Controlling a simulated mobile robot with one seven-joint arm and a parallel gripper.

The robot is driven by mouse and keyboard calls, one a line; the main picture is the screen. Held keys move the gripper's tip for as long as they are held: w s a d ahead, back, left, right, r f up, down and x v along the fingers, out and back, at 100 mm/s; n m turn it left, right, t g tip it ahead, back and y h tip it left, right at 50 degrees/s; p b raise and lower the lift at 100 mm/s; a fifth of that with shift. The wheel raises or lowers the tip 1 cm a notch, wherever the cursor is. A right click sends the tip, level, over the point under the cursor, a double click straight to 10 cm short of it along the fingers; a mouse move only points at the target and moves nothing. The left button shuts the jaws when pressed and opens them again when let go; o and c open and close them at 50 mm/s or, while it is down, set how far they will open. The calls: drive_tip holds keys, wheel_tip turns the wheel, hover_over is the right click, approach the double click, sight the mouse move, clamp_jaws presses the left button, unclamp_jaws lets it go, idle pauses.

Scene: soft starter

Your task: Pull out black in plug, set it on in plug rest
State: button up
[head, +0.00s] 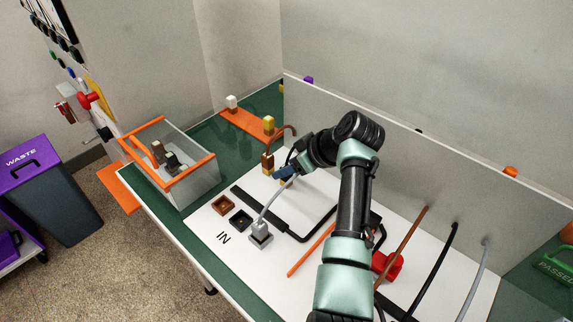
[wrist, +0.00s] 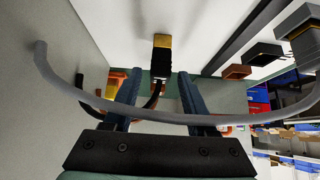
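The black in plug (wrist: 161,62) stands on a gold block on the white board in the wrist view. Its black cable runs down between my fingers. My gripper (wrist: 159,78) is open, with a blue finger either side of the plug and gaps showing. In the head view my gripper (head: 285,173) is low over the board, and the black plug is mostly hidden there. The black rest (head: 240,219) is an empty dark square near the IN label; it also shows in the wrist view (wrist: 263,53). The grey plug (head: 260,234) stands beside it.
An empty brown rest (head: 222,205) lies on the black rest's other side. A brown plug (head: 267,161) with a looping cable stands close to my gripper. The grey cable (wrist: 100,101) arcs across my fingers in the wrist view. A clear orange-rimmed bin (head: 195,180) stands left.

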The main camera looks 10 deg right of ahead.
idle(0.3)
drive_tip(key=v, duration=1.3)
